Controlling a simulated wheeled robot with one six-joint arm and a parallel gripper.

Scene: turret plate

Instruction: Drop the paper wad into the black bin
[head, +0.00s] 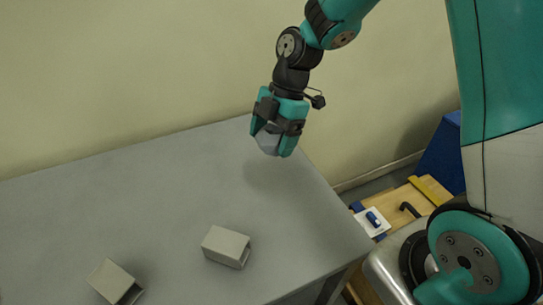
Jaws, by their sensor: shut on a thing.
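My gripper (273,138) is above the far right part of the grey table (190,190). It points down and is shut on a pale grey faceted lump, which looks like the paper wad (268,143). The wad sits between the teal fingers, clear of the table top, and is partly hidden by them. I cannot see a black bin in this view.
Two grey open-ended boxes stand on the table, one near the front middle (226,246) and one at the front left (114,282). Right of the table edge is a lower wooden surface (393,215) with small items. A wall runs behind the table.

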